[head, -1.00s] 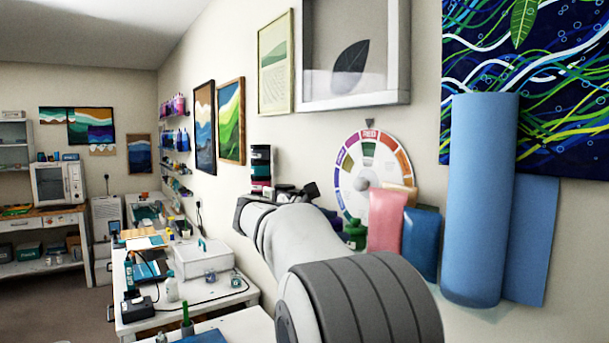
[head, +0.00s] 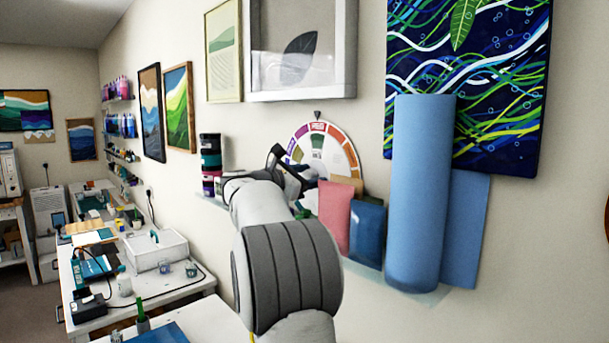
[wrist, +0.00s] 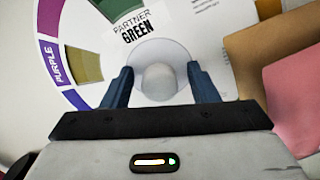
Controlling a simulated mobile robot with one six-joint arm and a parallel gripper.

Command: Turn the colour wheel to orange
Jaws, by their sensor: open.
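The colour wheel (head: 334,150) hangs on the right wall, a white disc with a ring of coloured segments. A small dark pointer (head: 317,115) sits at its top, over a red segment. In the wrist view the wheel (wrist: 204,50) fills the upper part, with a purple segment at left and the words "PARTNER GREEN" upright. Its round pale knob (wrist: 159,80) lies between the two blue fingers of my gripper (wrist: 161,84). The fingers are open, one on each side of the knob, with a gap to it. In the head view my arm hides the wheel's lower left.
A pink pouch (head: 335,217), a blue pouch (head: 366,232) and a tall blue roll (head: 418,190) stand on a shelf right of the wheel. Stacked jars (head: 211,160) stand at its left. A cardboard-coloured piece and the pink pouch (wrist: 293,98) are close at right in the wrist view.

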